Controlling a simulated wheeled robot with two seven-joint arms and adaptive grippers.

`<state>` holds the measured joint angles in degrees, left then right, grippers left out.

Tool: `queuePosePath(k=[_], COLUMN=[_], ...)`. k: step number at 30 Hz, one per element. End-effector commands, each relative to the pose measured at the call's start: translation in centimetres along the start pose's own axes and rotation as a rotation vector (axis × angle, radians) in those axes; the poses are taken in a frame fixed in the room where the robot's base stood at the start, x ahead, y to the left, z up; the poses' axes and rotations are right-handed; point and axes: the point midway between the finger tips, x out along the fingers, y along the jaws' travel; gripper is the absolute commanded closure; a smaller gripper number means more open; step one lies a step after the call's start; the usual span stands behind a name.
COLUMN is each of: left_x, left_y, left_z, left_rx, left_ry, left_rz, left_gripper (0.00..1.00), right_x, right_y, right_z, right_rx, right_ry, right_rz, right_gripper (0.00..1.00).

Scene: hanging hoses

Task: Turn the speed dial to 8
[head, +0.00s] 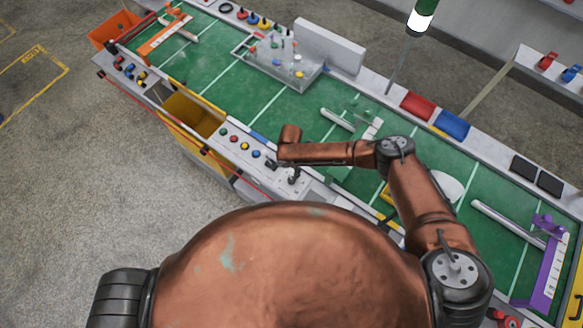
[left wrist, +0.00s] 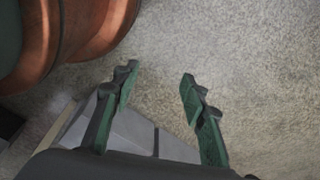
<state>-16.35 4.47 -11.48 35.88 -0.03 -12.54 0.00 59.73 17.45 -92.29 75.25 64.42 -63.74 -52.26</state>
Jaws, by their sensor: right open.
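The white control panel (head: 318,189) runs along the near edge of the green table. I cannot make out the speed dial or its numbers; my right arm covers part of this panel. My right gripper (head: 282,170) is at the panel, below the copper wrist, with small dark parts showing at its end. It is open, and I cannot tell whether it touches anything. My left gripper (left wrist: 160,75) shows in the left wrist view with its green-padded fingers apart and nothing between them, above the concrete floor.
Coloured buttons (head: 241,143) sit on the panel left of my right gripper. A yellow bin (head: 185,110) is further left. A clear-sided tray (head: 291,77) stands on the green table (head: 225,70). Red (head: 417,106) and blue (head: 452,125) pads lie along the far edge. A purple fixture (head: 549,255) is at right.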

Motion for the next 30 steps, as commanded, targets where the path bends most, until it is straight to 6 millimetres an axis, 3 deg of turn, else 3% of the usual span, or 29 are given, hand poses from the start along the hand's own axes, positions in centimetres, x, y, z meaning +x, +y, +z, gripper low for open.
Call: queuePosePath(k=[5, 15, 17, 24, 30], left_x=[1.4, 4.8, 5.3, 6.0, 5.8], left_y=[0.2, 0.5, 0.4, 0.0, 0.1], left_z=[2.2, 5.3, 5.0, 0.9, 1.9], left_rx=[-0.004, -0.010, -0.008, 0.000, -0.002], left_ry=[-0.025, -0.057, -0.052, -0.001, -0.014], left_rz=[0.001, 0.002, 0.001, -0.002, -0.001], left_gripper=[0.60, 0.60, 0.60, 0.60, 0.60], right_x=[1.7, 6.8, 7.4, 8.0, 7.9], right_y=[-0.6, 0.1, 0.1, 0.2, 0.2], right_z=[0.1, 0.6, 0.6, 0.5, 0.5], right_rx=[0.007, 0.008, 0.008, 0.007, 0.006], right_ry=[-0.002, 0.003, 0.004, 0.005, 0.005], right_rz=[0.001, -0.005, -0.005, -0.004, -0.004], right_gripper=[0.56, 0.56, 0.56, 0.56, 0.59])
